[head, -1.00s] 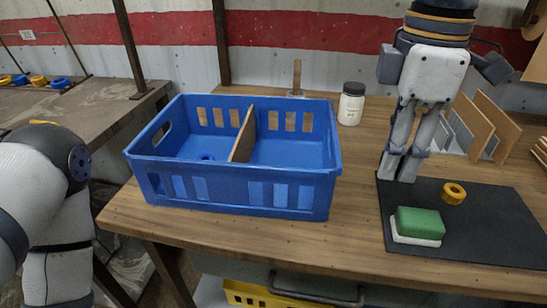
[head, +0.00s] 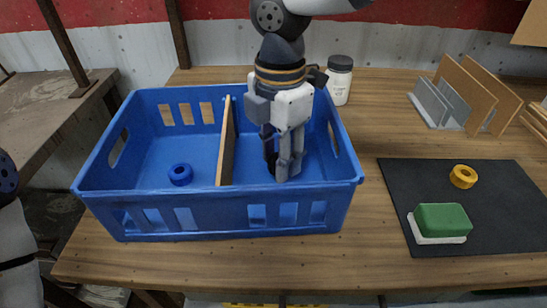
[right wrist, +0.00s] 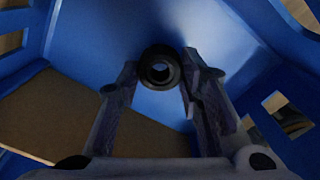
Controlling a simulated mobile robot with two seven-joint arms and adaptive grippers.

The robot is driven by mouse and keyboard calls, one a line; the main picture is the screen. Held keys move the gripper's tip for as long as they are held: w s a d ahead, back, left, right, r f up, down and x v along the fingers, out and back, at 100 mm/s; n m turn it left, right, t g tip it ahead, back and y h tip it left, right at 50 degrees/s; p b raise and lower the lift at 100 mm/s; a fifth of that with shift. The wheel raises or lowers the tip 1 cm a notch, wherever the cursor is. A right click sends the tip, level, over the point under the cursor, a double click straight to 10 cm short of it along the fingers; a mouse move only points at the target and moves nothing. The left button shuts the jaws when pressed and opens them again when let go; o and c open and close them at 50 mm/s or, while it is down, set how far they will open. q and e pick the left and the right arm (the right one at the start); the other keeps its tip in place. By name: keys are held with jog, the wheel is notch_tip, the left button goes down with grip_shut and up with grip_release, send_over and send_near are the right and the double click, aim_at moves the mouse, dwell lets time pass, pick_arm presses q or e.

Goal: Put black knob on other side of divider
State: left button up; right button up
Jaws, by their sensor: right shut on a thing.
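The blue crate (head: 210,215) stands on the wooden table, split by an upright tan divider (head: 227,140). My right gripper (head: 283,172) reaches down into the crate's right compartment. In the right wrist view, its fingers (right wrist: 160,85) are shut on the black knob (right wrist: 160,66), a dark ring with a hole. The knob is low in the compartment; whether it touches the floor I cannot tell. The divider (right wrist: 80,120) shows at lower left in the wrist view. In the head view the fingers mostly hide the knob. My left gripper is out of view.
Upright panels (head: 465,95) stand at the back right.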

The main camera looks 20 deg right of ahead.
jog(key=shift+f, duration=0.5)
jog(key=shift+f, duration=0.1)
jog(key=o, duration=1.2)
notch_tip(320, 180, up, 12)
jog(key=shift+r, duration=0.1)
